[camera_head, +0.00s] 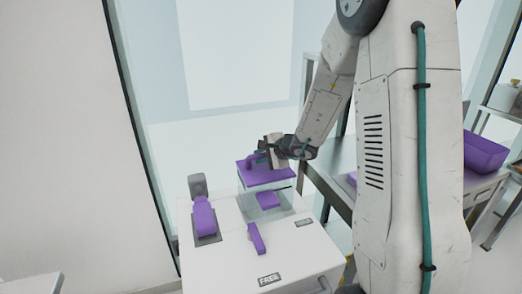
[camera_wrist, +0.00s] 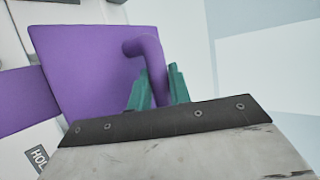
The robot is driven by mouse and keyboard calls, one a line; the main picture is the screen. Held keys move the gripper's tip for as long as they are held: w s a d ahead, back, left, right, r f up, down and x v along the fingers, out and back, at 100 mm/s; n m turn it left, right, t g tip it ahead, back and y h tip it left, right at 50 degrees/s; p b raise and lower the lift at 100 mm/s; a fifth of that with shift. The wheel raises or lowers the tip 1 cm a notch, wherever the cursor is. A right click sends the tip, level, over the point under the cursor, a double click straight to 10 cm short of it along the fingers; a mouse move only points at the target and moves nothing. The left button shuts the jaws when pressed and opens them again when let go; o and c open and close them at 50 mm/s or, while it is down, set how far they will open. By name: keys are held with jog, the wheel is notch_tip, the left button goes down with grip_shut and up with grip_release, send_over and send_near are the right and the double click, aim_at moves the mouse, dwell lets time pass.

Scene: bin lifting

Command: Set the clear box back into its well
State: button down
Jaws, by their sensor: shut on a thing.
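The clear box (camera_head: 286,189) has see-through walls under a flat purple lid (camera_head: 265,175), which also fills much of the wrist view (camera_wrist: 85,70). A curved purple handle (camera_wrist: 152,62) stands up from the lid. My gripper (camera_head: 266,155) is shut on this handle, with its teal fingers (camera_wrist: 157,92) on either side of it. The box looks upright over the back right part of a white cabinet (camera_head: 225,262). The well's opening is hard to make out, and I cannot tell whether the box's bottom is inside it or above it.
A purple lever (camera_head: 204,217) on a grey plate stands at the cabinet's left. A narrow purple piece (camera_head: 256,239) is near its middle front. A steel table (camera_head: 338,178) is close at the right, with a purple bin (camera_head: 484,152) beyond my arm.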

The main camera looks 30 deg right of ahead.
notch_tip(320, 180, down, 10)
jog(key=shift+r, duration=0.2)
dwell(0.7)
jog(key=shift+s, duration=0.15)
dwell(0.5)
jog(key=shift+f, duration=0.35)
dwell(0.7)
jog(key=c, duration=1.2)
grip_release()
jog(key=shift+a, duration=0.1)
jog(key=shift+s, duration=0.1)
